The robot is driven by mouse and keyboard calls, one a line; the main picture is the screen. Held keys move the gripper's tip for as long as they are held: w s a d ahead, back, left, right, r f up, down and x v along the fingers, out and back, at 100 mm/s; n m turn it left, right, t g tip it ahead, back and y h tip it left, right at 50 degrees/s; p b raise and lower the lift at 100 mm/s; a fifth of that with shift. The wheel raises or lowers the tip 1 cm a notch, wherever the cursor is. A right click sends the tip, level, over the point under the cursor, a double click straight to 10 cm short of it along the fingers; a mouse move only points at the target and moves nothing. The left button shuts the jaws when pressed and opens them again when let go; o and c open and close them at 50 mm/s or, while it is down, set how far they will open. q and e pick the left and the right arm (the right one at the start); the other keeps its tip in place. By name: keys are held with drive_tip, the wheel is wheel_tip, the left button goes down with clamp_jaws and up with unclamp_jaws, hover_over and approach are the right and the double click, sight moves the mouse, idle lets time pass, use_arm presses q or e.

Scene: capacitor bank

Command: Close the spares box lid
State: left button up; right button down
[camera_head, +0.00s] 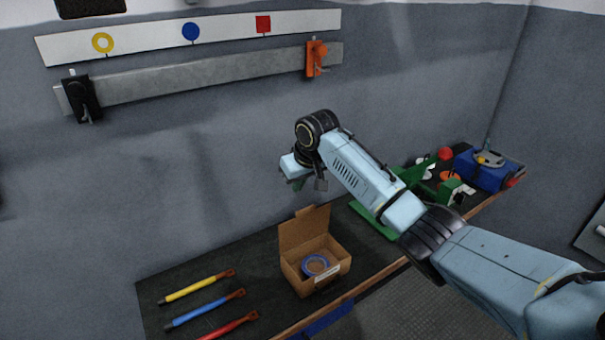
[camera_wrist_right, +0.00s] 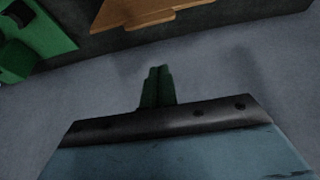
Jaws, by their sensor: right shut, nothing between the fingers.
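The spares box (camera_head: 318,267) is an open brown cardboard box on the dark bench, with a blue ring (camera_head: 314,264) inside. Its lid (camera_head: 303,228) stands up at the back of the box, leaning against nothing that I can see. My right gripper (camera_head: 298,184) is above and behind the lid, near the wall, apart from it. In the right wrist view its green fingers (camera_wrist_right: 158,86) are together and empty. A brown cardboard piece, likely the lid (camera_wrist_right: 140,12), shows at the top of that view. My left gripper is not in view.
Yellow, blue and red handled tools (camera_head: 205,287) lie left of the box on the bench (camera_head: 155,289). A green stand (camera_head: 372,218) and a blue case (camera_head: 486,174) are to the right. A grey rail (camera_head: 200,76) with clamps is on the wall.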

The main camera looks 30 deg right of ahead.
drive_tip(key=shift+s+d+f+p, duration=0.1)
drive_tip(key=shift+s+f+p, duration=0.5)
drive_tip(key=shift+f, duration=0.3)
drive_tip(key=shift+s+f+p, duration=0.5)
drive_tip(key=shift+s+f, duration=0.2)
drive_tip(key=shift+f, duration=0.15)
